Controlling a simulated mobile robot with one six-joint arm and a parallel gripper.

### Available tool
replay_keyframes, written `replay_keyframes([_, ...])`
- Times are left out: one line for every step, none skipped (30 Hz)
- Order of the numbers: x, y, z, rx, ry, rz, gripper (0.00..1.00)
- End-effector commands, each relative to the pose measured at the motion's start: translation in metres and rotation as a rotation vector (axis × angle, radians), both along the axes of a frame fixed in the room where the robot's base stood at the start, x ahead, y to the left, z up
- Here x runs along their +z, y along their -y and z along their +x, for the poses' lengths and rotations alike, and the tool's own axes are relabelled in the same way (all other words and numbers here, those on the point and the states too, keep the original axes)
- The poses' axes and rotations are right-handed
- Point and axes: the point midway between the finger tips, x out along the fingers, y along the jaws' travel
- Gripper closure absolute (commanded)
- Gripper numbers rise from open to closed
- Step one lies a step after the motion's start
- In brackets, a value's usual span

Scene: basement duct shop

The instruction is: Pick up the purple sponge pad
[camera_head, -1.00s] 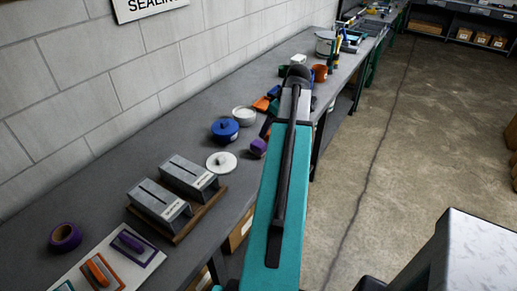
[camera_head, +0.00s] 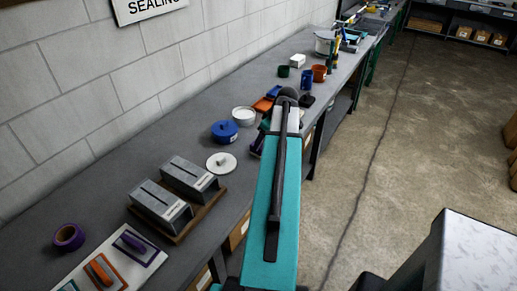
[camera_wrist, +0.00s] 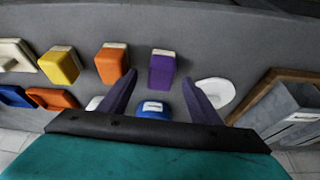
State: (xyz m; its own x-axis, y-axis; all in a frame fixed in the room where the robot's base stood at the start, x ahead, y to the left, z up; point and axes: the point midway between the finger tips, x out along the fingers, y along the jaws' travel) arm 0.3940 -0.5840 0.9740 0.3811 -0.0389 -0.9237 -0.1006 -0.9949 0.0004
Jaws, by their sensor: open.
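The purple sponge pad (camera_wrist: 161,70) is a block with a pale label on one end, on the grey bench in the wrist view. My gripper (camera_wrist: 157,77) is open, with its two dark purple fingers spread. In the wrist picture the pad appears between the fingertips, nearer the right one. Whether the fingers touch it, or how high they are above it, I cannot tell. In the head view my arm covers most of that spot, and the fingertips are not clearly visible.
An orange block (camera_wrist: 111,64) and a yellow block (camera_wrist: 60,66) sit left of the pad. A white lid (camera_wrist: 215,92) lies to its right, a blue pot (camera_head: 225,131) nearby. Grey boxes (camera_head: 160,207) stand on a wooden tray. A purple tape roll (camera_head: 68,237) lies front left.

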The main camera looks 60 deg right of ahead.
Motion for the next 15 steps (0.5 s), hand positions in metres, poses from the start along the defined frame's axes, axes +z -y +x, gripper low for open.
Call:
replay_keyframes([-0.0025, -0.0002, 0.0012, 0.0, -0.001, 0.001, 0.42])
replay_keyframes([-0.0037, -0.0001, 0.0016, 0.0, -0.001, 0.001, 0.42])
replay_keyframes([-0.0049, -0.0002, 0.0018, 0.0, -0.001, 0.001, 0.42])
replay_keyframes([-0.0054, -0.0002, 0.0021, 0.0, -0.001, 0.001, 0.42])
replay_keyframes([-0.0057, -0.0001, 0.0021, 0.0, -0.001, 0.001, 0.42])
replay_keyframes([-0.006, -0.0001, 0.0021, 0.0, -0.001, 0.001, 0.42])
replay_keyframes([-0.0061, 0.0, 0.0021, 0.0, -0.001, 0.001, 0.42])
replay_keyframes([-0.006, 0.0001, 0.002, 0.0, 0.0, 0.0, 0.42])
replay_keyframes([-0.0059, 0.0001, 0.0019, -0.001, 0.0, 0.0, 0.42])
replay_keyframes([-0.0059, 0.0002, 0.0019, -0.001, 0.0, 0.0, 0.42])
replay_keyframes([-0.006, 0.0002, 0.0018, -0.001, 0.0, 0.0, 0.42])
replay_keyframes([-0.0059, 0.0002, 0.0018, -0.001, 0.0, 0.0, 0.42])
replay_keyframes([-0.0059, 0.0003, 0.0018, -0.001, 0.0, 0.0, 0.42])
replay_keyframes([-0.0059, 0.0003, 0.0018, -0.001, 0.0, 0.0, 0.42])
replay_keyframes([-0.006, 0.0003, 0.0019, -0.001, 0.0, 0.0, 0.42])
